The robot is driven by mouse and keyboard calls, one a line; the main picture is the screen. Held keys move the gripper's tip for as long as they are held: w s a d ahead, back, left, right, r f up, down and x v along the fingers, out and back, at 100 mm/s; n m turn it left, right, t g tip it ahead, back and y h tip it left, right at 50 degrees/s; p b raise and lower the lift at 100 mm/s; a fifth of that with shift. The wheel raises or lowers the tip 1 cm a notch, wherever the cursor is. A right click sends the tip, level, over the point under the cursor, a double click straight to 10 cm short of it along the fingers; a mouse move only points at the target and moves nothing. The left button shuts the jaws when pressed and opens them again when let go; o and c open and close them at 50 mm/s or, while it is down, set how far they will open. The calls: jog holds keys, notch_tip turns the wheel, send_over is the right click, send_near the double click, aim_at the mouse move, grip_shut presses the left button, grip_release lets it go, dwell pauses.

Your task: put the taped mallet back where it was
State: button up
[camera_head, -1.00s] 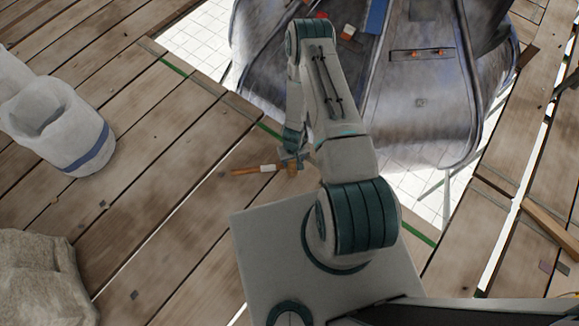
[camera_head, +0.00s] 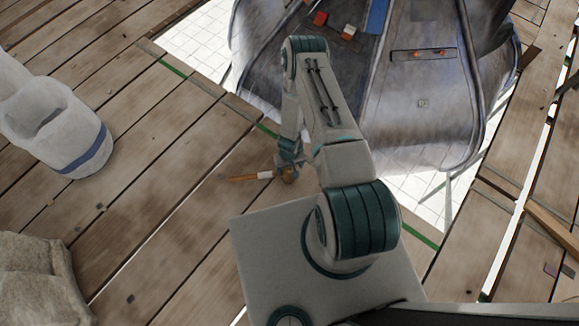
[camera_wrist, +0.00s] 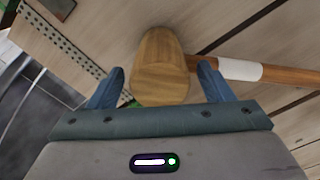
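The taped mallet, with a wooden head, a brown handle and a white tape band (camera_head: 265,175), is low over or on the plank deck, left of my arm. I cannot tell whether it touches the planks. My gripper (camera_head: 288,162) is at its head end. In the wrist view the mallet's round wooden head (camera_wrist: 160,68) is between the two blue fingers of my gripper (camera_wrist: 160,82). Narrow gaps show on both sides of the head, so the fingers look open around it. The handle with its white band runs off to the right, partly behind the right finger.
A large grey metal spire piece (camera_head: 430,120) stands behind my arm, over a white tiled opening in the deck. A white container with a blue band (camera_head: 88,155) and a beige sack (camera_head: 35,280) stand at the left. Planks left of the mallet are clear.

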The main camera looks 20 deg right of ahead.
jog(key=w+a+r+t+y+p, duration=0.1)
jog(key=w+r+p, duration=0.1)
jog(key=r, duration=2)
jog(key=w+a+r+p, duration=0.1)
jog(key=w+r+p, duration=0.1)
jog(key=r, duration=2)
jog(key=s+d+r+h, duration=0.1)
jog(key=s+d+r, duration=0.1)
jog(key=s+r, duration=1.6)
jog(key=shift+r, duration=0.85)
jog(key=shift+d, duration=0.1)
